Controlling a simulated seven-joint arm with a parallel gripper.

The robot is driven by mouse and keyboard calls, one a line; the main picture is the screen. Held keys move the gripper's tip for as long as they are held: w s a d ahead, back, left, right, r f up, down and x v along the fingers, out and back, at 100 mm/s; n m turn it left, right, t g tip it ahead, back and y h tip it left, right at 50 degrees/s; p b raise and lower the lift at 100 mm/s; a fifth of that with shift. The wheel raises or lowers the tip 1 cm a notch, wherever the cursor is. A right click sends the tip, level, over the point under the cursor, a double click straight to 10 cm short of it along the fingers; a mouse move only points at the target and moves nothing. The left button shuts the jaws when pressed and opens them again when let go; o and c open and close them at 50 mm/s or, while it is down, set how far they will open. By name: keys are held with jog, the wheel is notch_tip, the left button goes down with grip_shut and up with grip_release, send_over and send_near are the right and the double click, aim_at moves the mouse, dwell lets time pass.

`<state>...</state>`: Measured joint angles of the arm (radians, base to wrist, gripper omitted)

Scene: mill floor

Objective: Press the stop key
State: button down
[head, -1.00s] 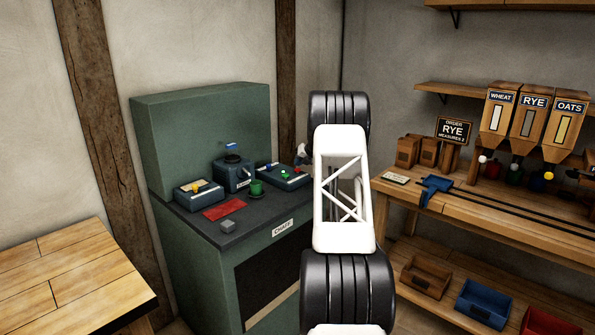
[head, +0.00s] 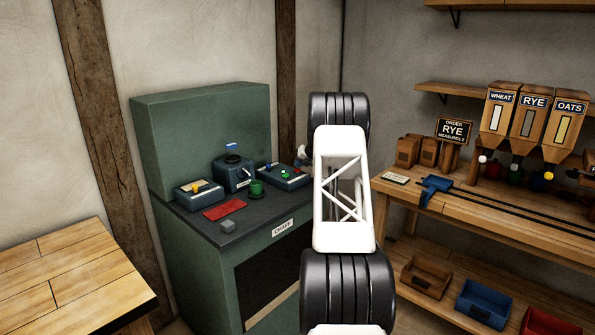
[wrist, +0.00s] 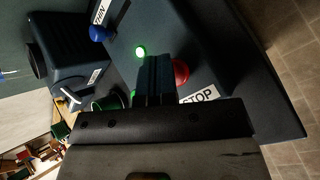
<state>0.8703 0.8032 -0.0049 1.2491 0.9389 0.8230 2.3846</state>
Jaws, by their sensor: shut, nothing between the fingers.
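The stop key, a red knob (wrist: 181,72), is on a dark blue control box (wrist: 215,45) in the wrist view. It sits beside a white label reading STOP (wrist: 199,94). My gripper (wrist: 155,62) is shut and empty. Its fingertips are over the box, just left of the red knob in the wrist view, and overlap its edge. I cannot tell whether they touch it.
The green cabinet's counter (head: 238,236) also holds a middle blue unit (head: 232,180), a left control box (head: 199,195), a green mug (head: 257,189), a red mat (head: 224,210) and a grey block (head: 227,226). A blue knob (wrist: 98,33) shows in the wrist view. A wooden bench (head: 480,215) stands right.

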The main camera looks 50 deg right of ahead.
aim_at(299, 169)
jog(key=shift+f, duration=0.4)
dwell(0.7)
jog(key=shift+r, duration=0.9)
jog(key=shift+r, duration=0.1)
jog(key=shift+r, duration=2.45)
jog(key=shift+a, duration=0.1)
